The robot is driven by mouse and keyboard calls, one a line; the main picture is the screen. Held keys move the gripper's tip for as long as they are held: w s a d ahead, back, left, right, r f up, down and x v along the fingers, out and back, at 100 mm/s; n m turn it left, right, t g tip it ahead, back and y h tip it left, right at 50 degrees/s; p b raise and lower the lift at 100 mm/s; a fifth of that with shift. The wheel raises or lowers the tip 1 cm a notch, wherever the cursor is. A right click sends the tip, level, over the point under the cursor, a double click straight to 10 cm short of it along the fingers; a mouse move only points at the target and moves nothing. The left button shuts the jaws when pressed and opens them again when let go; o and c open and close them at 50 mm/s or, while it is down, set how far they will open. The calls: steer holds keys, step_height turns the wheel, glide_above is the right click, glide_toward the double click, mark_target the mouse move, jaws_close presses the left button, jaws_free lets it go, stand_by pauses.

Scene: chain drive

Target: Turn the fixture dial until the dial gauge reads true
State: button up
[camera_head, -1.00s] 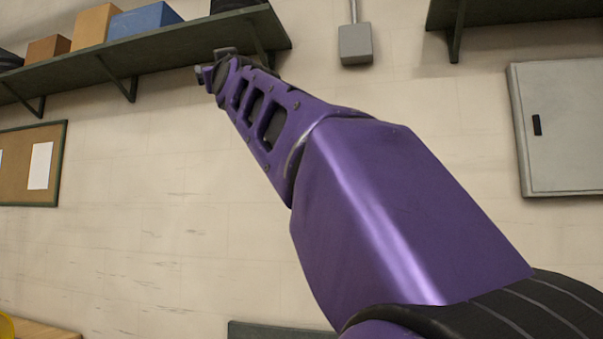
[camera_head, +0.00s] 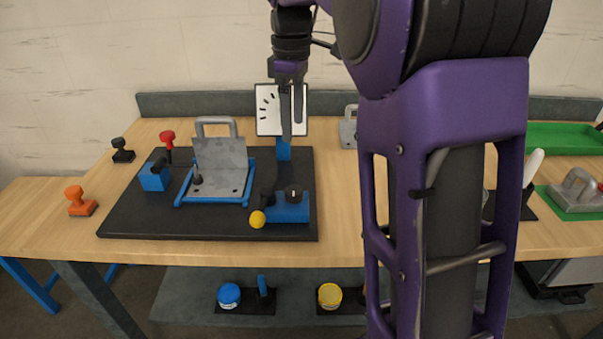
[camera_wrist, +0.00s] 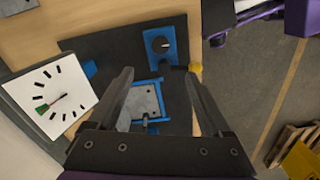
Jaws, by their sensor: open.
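The fixture dial is a black round knob (camera_head: 293,193) with a pale mark, on a blue block at the front right of the black fixture plate (camera_head: 130,222). In the wrist view the knob (camera_wrist: 160,44) shows beyond the fingertips. The dial gauge (camera_head: 266,98) is a white square board with black ticks on a blue post behind the knob. In the wrist view the gauge (camera_wrist: 72,77) shows a green patch at lower left and a thin needle near it; its exact reading is unclear. My gripper (camera_head: 292,118) is open and empty, pointing down above the plate, apart from the knob.
A grey hinged plate in a blue frame (camera_head: 220,202) stands left of the knob. A yellow ball (camera_head: 257,219) sits at the knob block's left front. Red (camera_head: 168,138) and orange (camera_head: 80,201) knobbed tools stand left. My arm hides part of the bench's right side.

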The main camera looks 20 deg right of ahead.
mark_target(294, 190)
step_height(294, 190, down, 17)
steer(key=b, duration=0.3)
steer(key=shift+a+f, duration=0.1)
jaws_close()
stand_by(0.5)
steer(key=shift+m, duration=0.4)
steer(key=m+p, duration=0.2)
steer(key=shift+m, duration=0.4)
steer(key=shift+m+p, duration=0.9)
steer(key=shift+m, duration=1.3)
